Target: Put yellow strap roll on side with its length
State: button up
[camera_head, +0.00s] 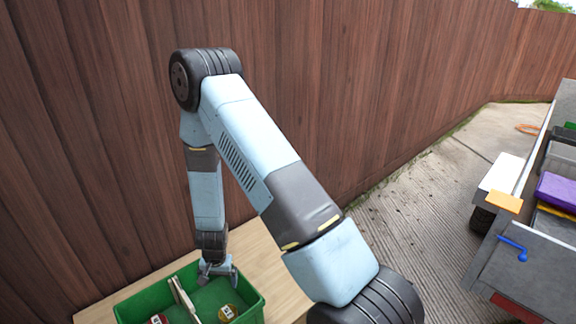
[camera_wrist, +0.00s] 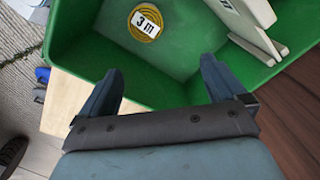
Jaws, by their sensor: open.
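The yellow strap roll (camera_wrist: 134,33) lies flat inside the green crate (camera_wrist: 125,75), with its white "3 m" label facing up. It also shows in the head view (camera_head: 234,307) at the crate's right part. My gripper (camera_wrist: 160,68) is open and empty. Its two fingers are apart over the crate's near edge in the wrist view, with the roll beyond them. In the head view my gripper (camera_head: 218,276) is at the far right edge of the crate (camera_head: 130,302).
A cream divider (camera_wrist: 256,35) stands in the crate; it also shows in the head view (camera_head: 183,299). A red roll (camera_head: 158,319) lies left of it. A wooden table (camera_head: 262,262) carries the crate. A brown fence (camera_head: 300,80) rises behind. A trailer (camera_head: 520,260) stands right.

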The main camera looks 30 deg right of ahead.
jog(key=d+r+n+t+y, duration=0.1)
jog(key=d+r+n, duration=0.15)
jog(key=r, duration=1.45)
jog(key=d+r+n+t+y, duration=0.1)
jog(key=d+r+t, duration=0.15)
jog(key=r, duration=1.55)
jog(key=s+d+r+n+t+h, duration=0.1)
jog(key=s+d+r, duration=0.4)
jog(key=s+r, duration=0.4)
jog(key=s+d+r+h, duration=0.1)
jog(key=s+d+r, duration=0.5)
jog(key=s+r, duration=0.3)
jog(key=s, duration=0.3)
jog(key=shift+s+d+r+n+t+h, duration=0.15)
jog(key=shift+s+d+n+t+h, duration=0.05)
jog(key=shift+d+n+t+h, duration=0.15)
